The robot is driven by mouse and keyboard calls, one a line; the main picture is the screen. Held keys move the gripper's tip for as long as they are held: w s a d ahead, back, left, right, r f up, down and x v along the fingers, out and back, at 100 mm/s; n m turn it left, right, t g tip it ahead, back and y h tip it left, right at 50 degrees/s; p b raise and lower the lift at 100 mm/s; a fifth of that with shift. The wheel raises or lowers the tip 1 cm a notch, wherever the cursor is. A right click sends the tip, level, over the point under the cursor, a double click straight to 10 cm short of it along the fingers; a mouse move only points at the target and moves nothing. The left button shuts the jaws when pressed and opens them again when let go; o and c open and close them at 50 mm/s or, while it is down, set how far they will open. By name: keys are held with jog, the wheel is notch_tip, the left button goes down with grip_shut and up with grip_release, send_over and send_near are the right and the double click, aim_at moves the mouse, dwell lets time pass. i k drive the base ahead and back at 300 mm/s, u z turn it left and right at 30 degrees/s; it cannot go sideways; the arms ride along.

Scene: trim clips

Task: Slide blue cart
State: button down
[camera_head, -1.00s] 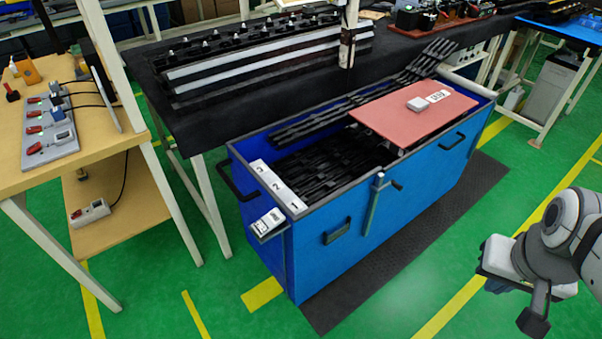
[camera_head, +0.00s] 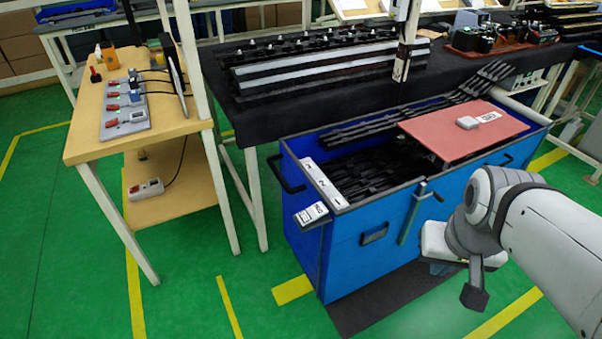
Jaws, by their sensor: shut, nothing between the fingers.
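The blue cart (camera_head: 345,262) is an open-topped bin on the floor, holding black trim strips (camera_head: 370,172), with a pink board (camera_head: 462,133) across its right part. It stands against the front of the black-covered table. A dark handle (camera_head: 287,174) sticks out at its left end, and another small handle (camera_head: 374,234) is on its front. My gripper (camera_head: 473,292) is in front of the cart's right half in the picture, its end pointing down. I cannot tell whether it touches the cart. My arm hides part of the cart's front.
The black table (camera_head: 240,110) with trim parts stands behind the cart. A wooden bench (camera_head: 90,150) with switch boxes is at the left. Green floor (camera_head: 180,290) with yellow lines is clear at the front left. A dark mat (camera_head: 375,308) lies under the cart.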

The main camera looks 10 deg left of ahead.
aim_at(366, 182)
jog(key=u, duration=0.75)
jog(key=i, duration=0.95)
jog(key=u, duration=0.05)
